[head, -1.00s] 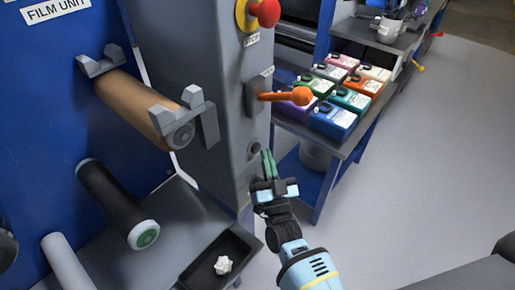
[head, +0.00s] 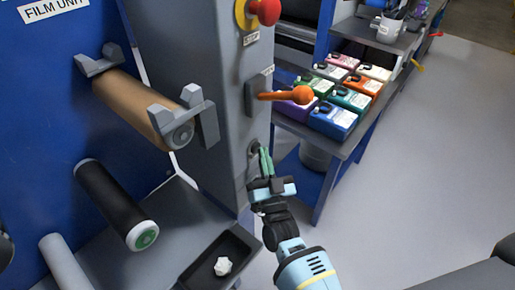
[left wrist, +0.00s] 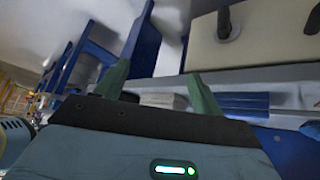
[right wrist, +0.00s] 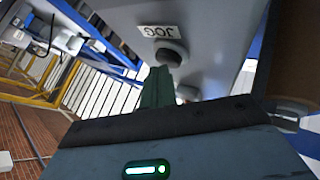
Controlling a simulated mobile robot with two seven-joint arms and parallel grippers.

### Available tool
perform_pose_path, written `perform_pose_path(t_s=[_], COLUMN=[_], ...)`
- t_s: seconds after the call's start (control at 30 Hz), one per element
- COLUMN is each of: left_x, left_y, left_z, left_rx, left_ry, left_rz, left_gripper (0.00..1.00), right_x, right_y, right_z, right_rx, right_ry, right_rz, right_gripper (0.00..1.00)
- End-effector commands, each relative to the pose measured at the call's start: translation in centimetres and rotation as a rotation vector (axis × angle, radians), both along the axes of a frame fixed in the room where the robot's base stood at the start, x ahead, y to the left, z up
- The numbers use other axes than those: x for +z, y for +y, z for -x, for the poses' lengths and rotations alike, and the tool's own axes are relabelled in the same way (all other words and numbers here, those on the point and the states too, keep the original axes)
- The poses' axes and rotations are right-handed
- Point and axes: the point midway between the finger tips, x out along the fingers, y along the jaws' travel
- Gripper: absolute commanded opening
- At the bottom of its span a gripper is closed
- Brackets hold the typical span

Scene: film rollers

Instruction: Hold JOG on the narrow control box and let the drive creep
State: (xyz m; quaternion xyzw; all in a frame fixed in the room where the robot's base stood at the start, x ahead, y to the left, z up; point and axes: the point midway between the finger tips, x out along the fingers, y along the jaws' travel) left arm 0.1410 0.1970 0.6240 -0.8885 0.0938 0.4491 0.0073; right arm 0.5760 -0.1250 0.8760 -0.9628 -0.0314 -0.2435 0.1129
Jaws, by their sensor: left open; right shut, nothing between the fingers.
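The narrow control box (head: 232,100) is a tall grey column beside the blue film unit. The JOG button (right wrist: 170,54) is a dark round knob under a white JOG label (right wrist: 158,31) in the right wrist view. In the head view the button (head: 254,146) is low on the column, partly hidden by my fingers. My right gripper (head: 264,158) is shut and empty, its green fingertips at the button. They overlap it in view; I cannot tell whether it is pressed in. My left gripper (left wrist: 157,72) is open and empty in its wrist view, away from the box.
An orange-knobbed lever (head: 290,95) juts out above the button, and a red mushroom button (head: 264,11) sits higher. A tan roller (head: 135,103) and a black roller (head: 113,203) project at left. A dark tray (head: 245,243) lies below. Open floor is at right.

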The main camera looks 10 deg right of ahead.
Motion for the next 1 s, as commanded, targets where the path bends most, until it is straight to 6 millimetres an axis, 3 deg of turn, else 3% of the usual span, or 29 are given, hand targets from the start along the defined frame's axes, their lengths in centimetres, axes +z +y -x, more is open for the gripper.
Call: perform_pose_path(t_s=[1.0], left_x=[-0.4], left_y=[0.0], left_z=[0.9], left_rx=[0.0], left_ry=[0.017], left_rz=[0.0], left_gripper=[0.68], right_x=[0.0], right_y=[0.3], right_z=[-0.4], right_rx=[0.001], right_ry=[0.0], right_rz=[0.0], right_gripper=[0.0])
